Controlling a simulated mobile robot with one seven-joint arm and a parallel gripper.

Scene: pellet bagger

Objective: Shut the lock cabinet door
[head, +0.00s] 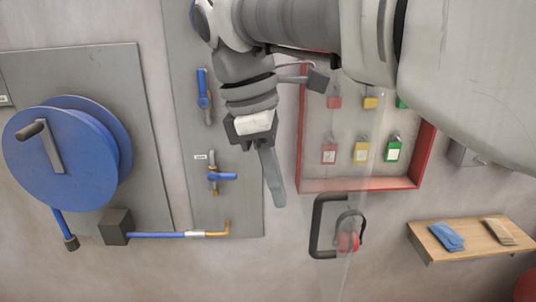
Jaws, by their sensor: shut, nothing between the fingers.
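The lock cabinet (428,155) is a red-framed box on the wall at right of centre in the head view. Red, yellow and green padlocks (361,152) hang inside it in rows. A clear, see-through panel (352,200), seemingly the cabinet door, stands out from the cabinet toward me, with a pale edge running down past the cabinet's lower rim. Its hinge side is hard to make out. My gripper (274,190) points down, shut and empty, just left of the cabinet's left edge. Whether it touches the door cannot be told. My arm hides the cabinet's top.
A wooden shelf (470,238) with blue and tan items is at lower right. Blue valves (222,177) are on a grey panel left of my gripper; a blue reel (60,155) is farther left.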

